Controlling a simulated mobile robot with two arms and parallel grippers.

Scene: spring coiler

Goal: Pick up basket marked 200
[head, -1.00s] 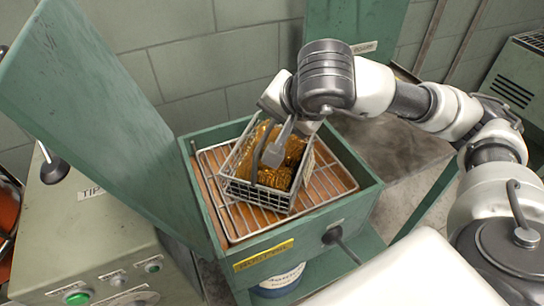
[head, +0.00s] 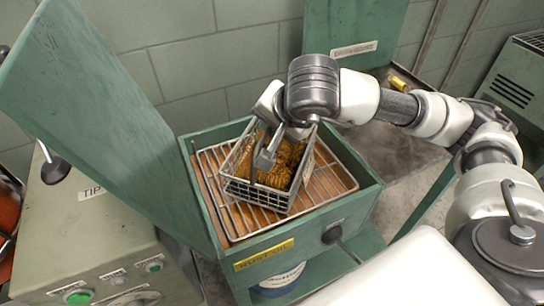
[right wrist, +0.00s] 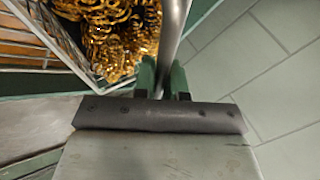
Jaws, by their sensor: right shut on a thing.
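A wire basket (head: 262,194) filled with golden-brown coiled pieces stands on the wire rack inside the open green box. I cannot read a 200 mark on it. My right gripper (head: 266,158) is over the basket, shut on its grey handle. In the right wrist view, the green fingers (right wrist: 162,78) close around a grey bar (right wrist: 174,30), with the basket's rim and golden pieces (right wrist: 120,35) beside it. My left gripper is not in view.
The green box (head: 360,205) has walls around the rack (head: 325,185), and its large lid (head: 90,110) stands open at left. A control panel (head: 95,265) with green buttons is at lower left. A blue-and-white can (head: 280,280) sits below the box.

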